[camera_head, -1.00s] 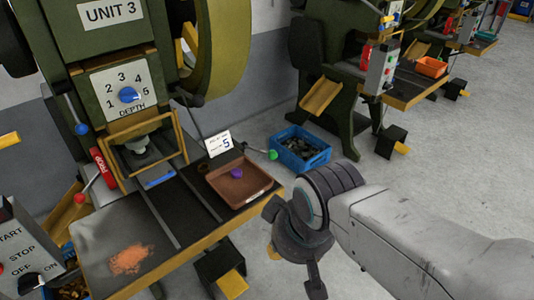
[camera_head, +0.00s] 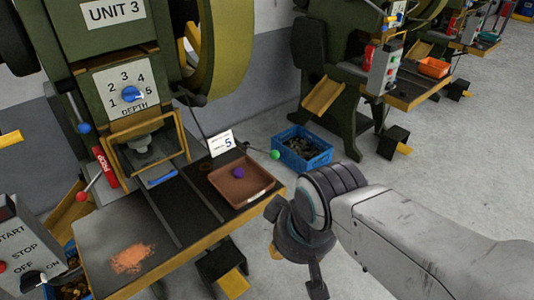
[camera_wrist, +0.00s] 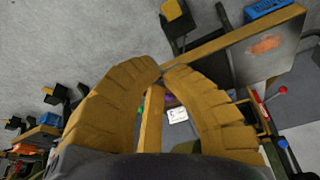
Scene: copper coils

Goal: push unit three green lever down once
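The green lever (camera_head: 275,154) of unit three is a green ball on a thin rod. It sticks out to the right of the press marked UNIT 3 (camera_head: 112,12), above the brown tray. My gripper (camera_head: 294,246) is right of and nearer than the tray, below the green ball in the picture and apart from it. In the wrist view, two yellow-brown segmented fingers (camera_wrist: 162,74) curve in and their tips meet, with nothing visible held between them.
A brown tray (camera_head: 226,192) with a purple piece (camera_head: 239,173) sits on the press table, beside a card marked 5 (camera_head: 222,143). A red-ball lever (camera_head: 81,196) and blue-ball lever (camera_head: 84,128) are at left. A blue crate (camera_head: 318,160) stands on the floor behind.

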